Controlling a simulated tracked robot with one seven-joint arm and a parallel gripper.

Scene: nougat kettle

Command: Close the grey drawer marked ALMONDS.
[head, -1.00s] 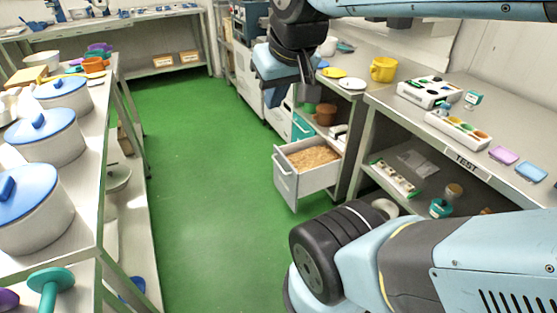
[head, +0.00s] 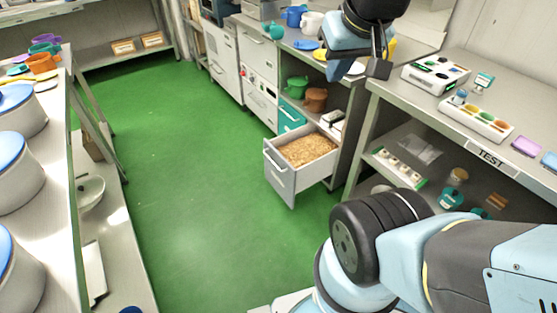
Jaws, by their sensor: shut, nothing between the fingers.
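The grey drawer (head: 281,180) stands pulled out low from the cabinet row on the right of the aisle. It is filled with light brown pieces (head: 308,150). Its front faces left into the aisle, with a handle on it; no readable ALMONDS label shows. My gripper (head: 378,68) is shut and empty, high above and to the right of the drawer in the picture. It is apart from the drawer, and part of my arm hides the bench behind it.
The green floor (head: 190,190) in the aisle is clear. A left bench (head: 75,130) carries pots with blue lids. A right bench (head: 440,125) marked TEST holds trays. A teal drawer (head: 290,117) sits beyond the open one, under a shelf with a brown pot (head: 316,99).

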